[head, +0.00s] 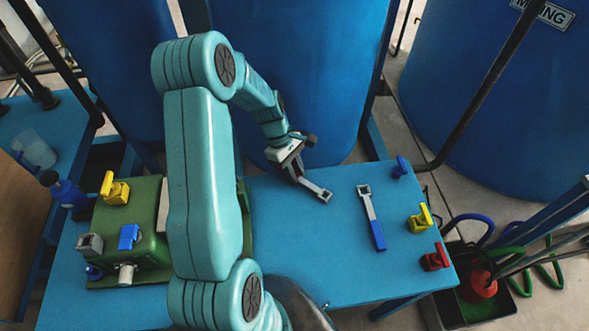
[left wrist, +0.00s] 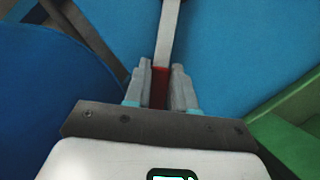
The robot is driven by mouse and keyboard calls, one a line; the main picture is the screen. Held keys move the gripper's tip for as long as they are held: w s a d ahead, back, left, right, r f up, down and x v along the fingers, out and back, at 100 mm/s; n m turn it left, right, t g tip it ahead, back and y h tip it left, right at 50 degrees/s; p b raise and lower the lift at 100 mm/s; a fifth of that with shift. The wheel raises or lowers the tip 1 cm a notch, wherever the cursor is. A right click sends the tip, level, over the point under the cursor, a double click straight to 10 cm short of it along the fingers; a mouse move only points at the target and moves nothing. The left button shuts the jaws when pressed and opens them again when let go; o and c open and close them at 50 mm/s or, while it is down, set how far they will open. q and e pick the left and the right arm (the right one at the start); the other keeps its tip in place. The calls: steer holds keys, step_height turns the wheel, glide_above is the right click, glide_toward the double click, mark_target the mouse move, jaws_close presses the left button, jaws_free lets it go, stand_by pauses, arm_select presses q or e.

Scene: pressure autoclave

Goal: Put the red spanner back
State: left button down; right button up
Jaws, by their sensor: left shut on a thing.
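My left gripper (head: 293,168) is shut on the red spanner, over the blue table (head: 300,255). The spanner's grey open-ended head (head: 324,196) sticks out past the fingers to the lower right. In the left wrist view, the spanner's red handle (left wrist: 160,86) is between the two fingertips, and its grey shaft runs up out of the picture. The fingers hide most of the handle in the head view. I cannot tell whether the spanner touches the table. A blue-handled spanner (head: 372,222) lies on the table to the right. My right gripper is not in view.
Blue (head: 400,167), yellow (head: 420,218) and red (head: 435,257) valve handles stand along the table's right edge. A green unit (head: 150,225) with coloured valves is at the left. Large blue tanks (head: 300,70) stand behind. The table's front middle is clear.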

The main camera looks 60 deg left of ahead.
arm_select(q)
steer(key=shift+f, duration=0.2)
steer(key=c, duration=0.8)
jaws_free()
steer(key=shift+c, duration=0.2)
